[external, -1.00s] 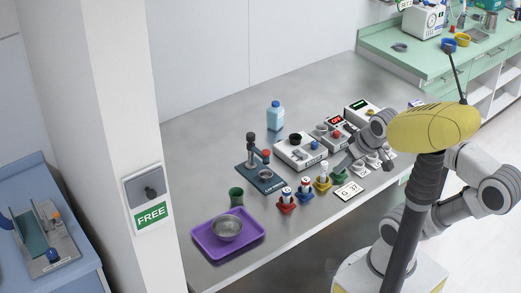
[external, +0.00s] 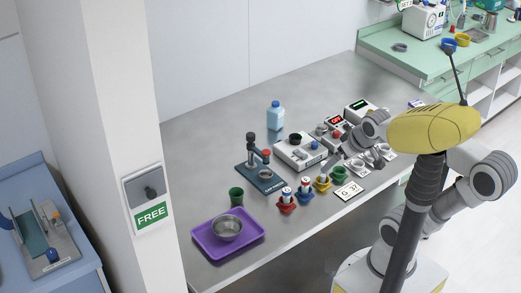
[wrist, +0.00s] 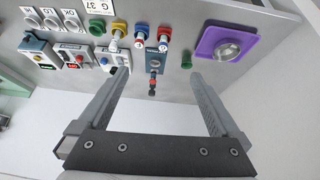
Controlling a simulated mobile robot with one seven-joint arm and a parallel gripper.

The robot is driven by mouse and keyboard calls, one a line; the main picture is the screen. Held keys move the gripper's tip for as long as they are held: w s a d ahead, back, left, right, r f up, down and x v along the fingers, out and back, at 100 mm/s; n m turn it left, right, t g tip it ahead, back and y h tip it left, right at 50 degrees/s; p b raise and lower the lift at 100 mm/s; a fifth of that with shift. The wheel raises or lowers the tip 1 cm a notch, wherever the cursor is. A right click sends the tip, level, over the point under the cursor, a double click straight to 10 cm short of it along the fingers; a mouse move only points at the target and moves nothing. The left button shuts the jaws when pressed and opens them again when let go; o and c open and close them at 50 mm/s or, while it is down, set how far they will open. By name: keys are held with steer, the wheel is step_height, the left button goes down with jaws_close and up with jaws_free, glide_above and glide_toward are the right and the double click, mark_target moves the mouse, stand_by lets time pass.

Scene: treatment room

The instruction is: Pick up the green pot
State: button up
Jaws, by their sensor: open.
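A dark green pot (external: 236,196), shaped like a small cup, stands upright on the grey bench just behind the purple tray (external: 203,247). The pot also shows in the wrist view (wrist: 187,62), to the right of the red holder. My gripper (wrist: 160,75) is open, with nothing between its fingers. In the external view it is over the right part of the bench, well to the right of the pot, and its fingers are hard to make out.
A metal bowl (external: 227,228) sits in the tray. Red (external: 286,203), blue (external: 305,194), yellow (external: 323,183) and green (external: 338,174) holders stand in a row. A dark stand (external: 261,180), a blue-capped bottle (external: 276,115) and white devices (external: 300,150) stand behind.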

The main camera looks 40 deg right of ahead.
steer(key=w+f+t, duration=0.1)
steer(key=w+f, duration=0.4)
steer(key=w, duration=0.4)
steer(key=n+t+y+b, duration=0.4)
steer(key=t+y+b, duration=0.1)
steer(key=b, duration=0.2)
glide_toward(231, 194)
steer(key=x, duration=0.2)
steer(key=shift+w, duration=0.3)
steer(key=shift+f+x, duration=0.2)
steer(key=shift+x, duration=2.45)
steer(key=c, duration=1.4)
